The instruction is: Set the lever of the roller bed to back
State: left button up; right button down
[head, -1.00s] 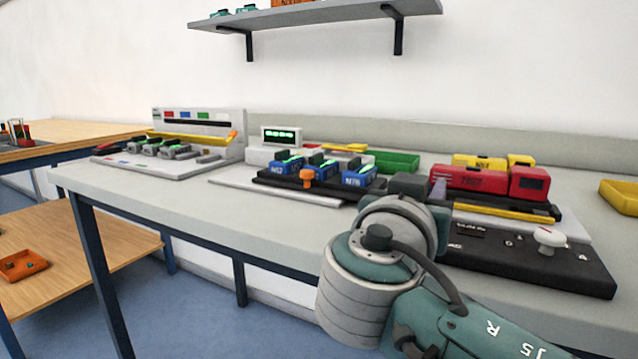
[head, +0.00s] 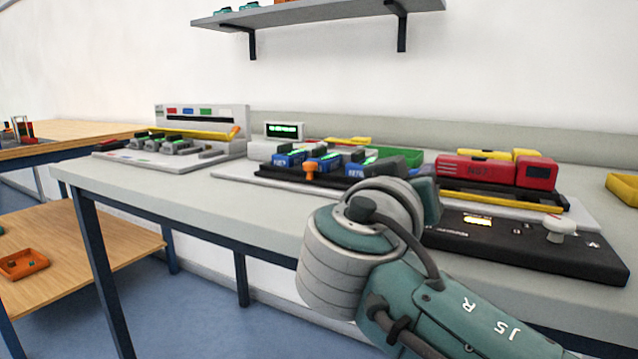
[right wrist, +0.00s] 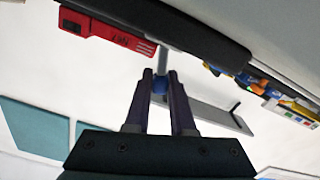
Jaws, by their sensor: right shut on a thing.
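The roller bed's black control panel (head: 532,254) is at the right of the table in the head view, with a red locomotive (head: 490,172) behind it. The panel has a white knob (head: 560,226) and a lit yellowish display (head: 478,221). My right gripper is at the panel's left end, its fingers hidden behind my wrist in the head view. In the right wrist view the fingers (right wrist: 160,88) are closed around a small blue knob on a grey stem, which looks like the lever (right wrist: 159,84). The lever is hidden in the head view. My left gripper is not in view.
Blue crane units (head: 325,162) with an orange knob (head: 309,170) stand left of my right arm. The left front of the table (head: 180,190) is clear.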

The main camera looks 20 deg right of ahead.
jog(key=shift+w+a+f+n, duration=0.15)
jog(key=shift+w+a+n, duration=0.1)
jog(key=shift+n, duration=0.55)
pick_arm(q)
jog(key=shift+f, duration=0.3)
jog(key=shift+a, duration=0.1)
pick_arm(e)
jog(key=c, duration=0.8)
grip_release()
jog(key=shift+o, duration=0.2)
jog(key=v, duration=1)
jog(key=shift+d, duration=0.15)
